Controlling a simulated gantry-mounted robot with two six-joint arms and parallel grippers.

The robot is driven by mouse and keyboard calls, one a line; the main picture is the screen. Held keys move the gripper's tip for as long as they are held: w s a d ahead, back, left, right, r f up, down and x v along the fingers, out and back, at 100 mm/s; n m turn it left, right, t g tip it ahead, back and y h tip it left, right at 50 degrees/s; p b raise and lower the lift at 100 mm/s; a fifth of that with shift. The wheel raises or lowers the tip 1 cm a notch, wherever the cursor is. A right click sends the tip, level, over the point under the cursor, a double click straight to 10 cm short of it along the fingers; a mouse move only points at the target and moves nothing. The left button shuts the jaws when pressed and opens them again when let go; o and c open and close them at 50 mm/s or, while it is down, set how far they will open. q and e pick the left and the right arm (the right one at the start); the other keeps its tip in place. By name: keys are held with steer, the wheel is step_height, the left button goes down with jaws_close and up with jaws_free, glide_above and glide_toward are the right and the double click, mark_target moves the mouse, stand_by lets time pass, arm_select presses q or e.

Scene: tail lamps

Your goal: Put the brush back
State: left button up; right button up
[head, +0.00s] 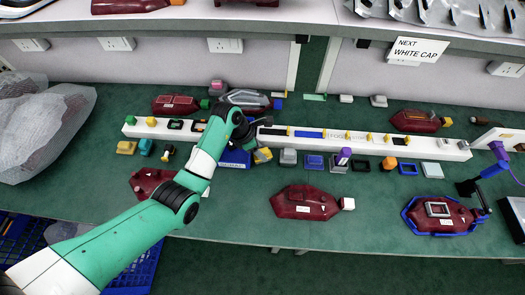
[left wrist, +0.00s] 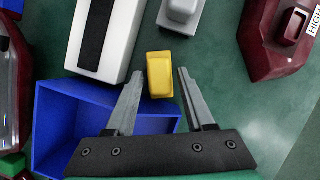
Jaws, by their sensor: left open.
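My left gripper (head: 254,146) is open beside the white rail, over a small blue box (head: 235,158). In the left wrist view its fingers (left wrist: 160,77) stand on either side of a yellow block (left wrist: 160,75), with a gap showing on the right. The yellow block also shows in the head view (head: 263,155). The blue box (left wrist: 105,118) is open-topped and lies under the left finger. I cannot make out for certain which thing is the brush; the yellow block may be part of it. My right gripper is not in view.
The white rail (head: 300,137) with small parts runs across the green table. Dark red lamps (head: 305,202) lie before and behind it. A purple piece (head: 343,155) stands near the rail's front. A wrapped bag (head: 40,130) lies at left.

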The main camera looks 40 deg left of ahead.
arm_select(q)
steer(key=p+v, duration=0.4)
steer(key=v, duration=0.6)
steer(key=shift+s, duration=0.1)
